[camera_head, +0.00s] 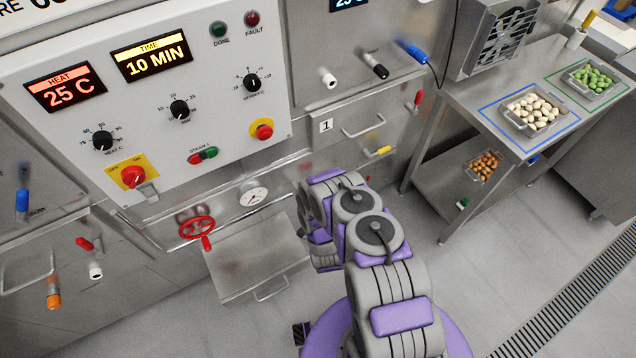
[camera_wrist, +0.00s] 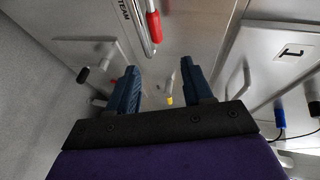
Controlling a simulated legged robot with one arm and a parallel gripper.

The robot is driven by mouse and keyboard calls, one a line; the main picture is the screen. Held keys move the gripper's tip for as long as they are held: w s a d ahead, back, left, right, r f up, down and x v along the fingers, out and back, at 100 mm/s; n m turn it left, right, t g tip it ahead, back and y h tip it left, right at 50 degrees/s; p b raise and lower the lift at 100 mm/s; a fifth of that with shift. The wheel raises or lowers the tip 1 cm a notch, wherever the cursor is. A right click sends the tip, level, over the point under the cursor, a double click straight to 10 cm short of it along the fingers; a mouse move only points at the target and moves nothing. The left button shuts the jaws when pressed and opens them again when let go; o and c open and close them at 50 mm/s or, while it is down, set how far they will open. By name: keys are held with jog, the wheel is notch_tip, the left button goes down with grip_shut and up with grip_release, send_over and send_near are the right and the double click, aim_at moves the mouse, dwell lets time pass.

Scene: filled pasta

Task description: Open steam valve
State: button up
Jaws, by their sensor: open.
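In the wrist view, a metal lever with a red grip (camera_wrist: 154,26) hangs beside a partly cut-off label reading "TEAM". My gripper (camera_wrist: 158,70) is open, with two dark blue fingers spread apart and nothing between them. The red grip lies beyond the fingertips, at the top of the picture between their lines, apart from both. In the head view, a red handwheel (camera_head: 197,228) sits below the control panel, left of my arm. My arm hides part of the wall there, and my fingers do not show clearly. I cannot tell where the labelled lever is in that view.
The control panel (camera_head: 150,100) shows 25 C and 10 MIN. Door handles and coloured levers project from the steel wall, including a red one (camera_head: 417,99) and a yellow-tipped one (camera_head: 383,150). A steel table (camera_head: 468,92) with food trays stands right. Floor between is clear.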

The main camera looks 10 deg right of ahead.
jog(key=s+a+f, duration=0.2)
jog(key=s, duration=0.1)
jog(key=shift+m+t, duration=0.4)
jog(key=shift+t, duration=0.1)
jog(key=w+f+b, duration=0.1)
jog(key=w, duration=0.4)
jog(key=w+d+b, duration=0.1)
jog(key=w, duration=0.5)
jog(key=w+d+f+b, duration=0.1)
jog(key=w, duration=0.5)
jog(key=shift+d+f, duration=0.15)
jog(key=shift+f, duration=0.2)
jog(key=shift+a, duration=0.4)
jog(key=shift+c, duration=0.3)
jog(key=shift+d, duration=0.3)
jog(key=c, duration=0.6)
jog(key=shift+a, duration=0.1)
grip_shut()
